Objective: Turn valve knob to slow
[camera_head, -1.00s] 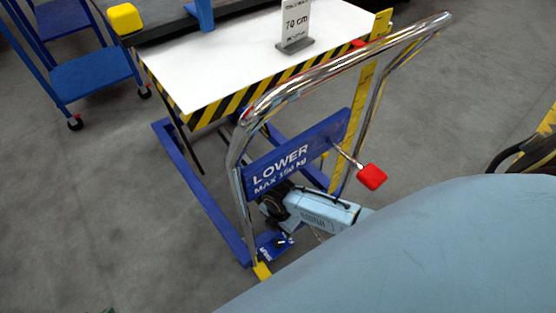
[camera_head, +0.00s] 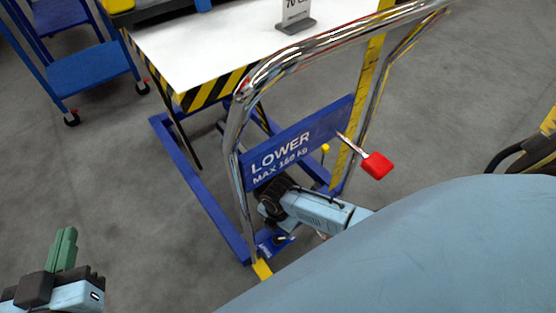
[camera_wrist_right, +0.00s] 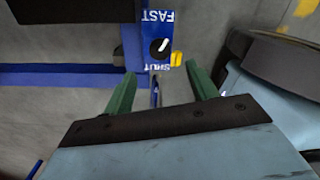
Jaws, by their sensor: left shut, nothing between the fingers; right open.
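The valve knob (camera_wrist_right: 159,49) is a round black dial with a white pointer slanting up to the right. It sits on a blue plate (camera_wrist_right: 140,41) between the inverted labels FAST, above, and SHUT, below. In the head view the knob (camera_head: 279,240) is small, low on the lift table's frame. My right gripper (camera_wrist_right: 161,88) is open, its green fingers apart and below the knob in the wrist view, with no visible contact. In the head view its fingers are hidden behind its dark body. My left gripper (camera_head: 64,246) is shut and empty at lower left.
The lift table's white top (camera_head: 205,45) and chrome handle (camera_head: 232,135) stand above my right arm. A red-tipped lever (camera_head: 377,165) juts out beside the blue LOWER sign (camera_head: 325,128). A yellow block (camera_wrist_right: 177,59) sits beside the knob. A blue cart (camera_head: 92,70) stands at upper left.

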